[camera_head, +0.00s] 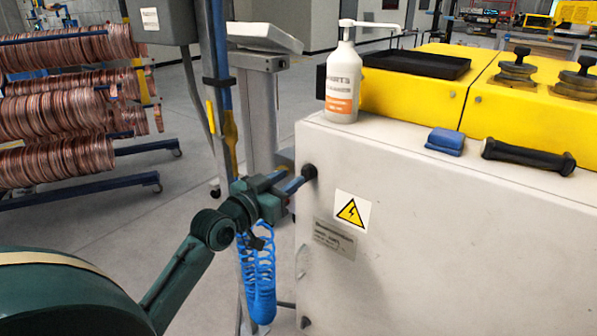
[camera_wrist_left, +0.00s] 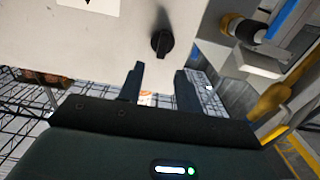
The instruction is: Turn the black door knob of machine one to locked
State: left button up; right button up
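The black door knob (camera_head: 309,172) sits on the left edge area of the white machine cabinet (camera_head: 420,235), up and left of a yellow warning sign. In the left wrist view the knob (camera_wrist_left: 161,43) shows as a dark round dial with a raised grip bar, close to upright in that picture. My left gripper (camera_head: 290,184) is close to the knob in the head view. In the left wrist view its two fingers (camera_wrist_left: 160,72) stand apart with nothing between them, and the knob appears just beyond their tips. Whether they touch it I cannot tell. My right gripper is out of view.
A blue coiled hose (camera_head: 258,275) hangs below my left gripper. Copper coils (camera_head: 60,110) on a rack stand at the left.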

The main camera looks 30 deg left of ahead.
aim_at(303, 170)
pick_arm(q)
jog(key=shift+w+d, duration=0.15)
jog(key=shift+w, duration=2.15)
grip_shut()
